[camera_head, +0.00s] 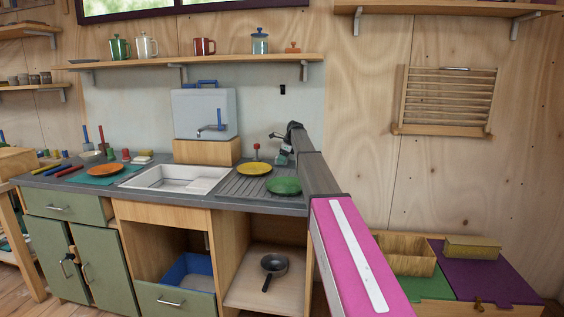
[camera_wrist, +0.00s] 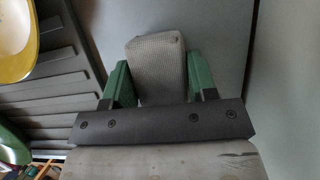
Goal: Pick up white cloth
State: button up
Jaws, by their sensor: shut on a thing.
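The white cloth (camera_wrist: 155,62) is a pale grey-white, block-like folded piece with a fine weave in the wrist view. My gripper (camera_wrist: 158,75) has its two green fingers on either side of it, shut on it. The cloth's lower part is hidden behind the gripper's dark bar. In the head view my gripper (camera_head: 281,158) is over the right end of the counter, behind the green plate. The cloth cannot be made out clearly there.
A yellow plate (camera_head: 254,169) and a green plate (camera_head: 284,186) lie on the ribbed drainboard (camera_head: 236,188) beside the sink (camera_head: 176,178). A red-topped item (camera_head: 256,151) stands behind them. A shelf with mugs (camera_head: 204,46) runs above.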

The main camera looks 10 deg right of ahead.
notch_tip(320, 180, up, 4)
jog(key=shift+f, duration=0.1)
jog(key=s+a+r, duration=0.4)
jog(key=a+r, duration=0.2)
jog(key=a, duration=0.4)
jog(key=shift+s+a+r, duration=0.25)
jog(key=shift+a+r, duration=0.05)
jog(key=shift+a, duration=0.1)
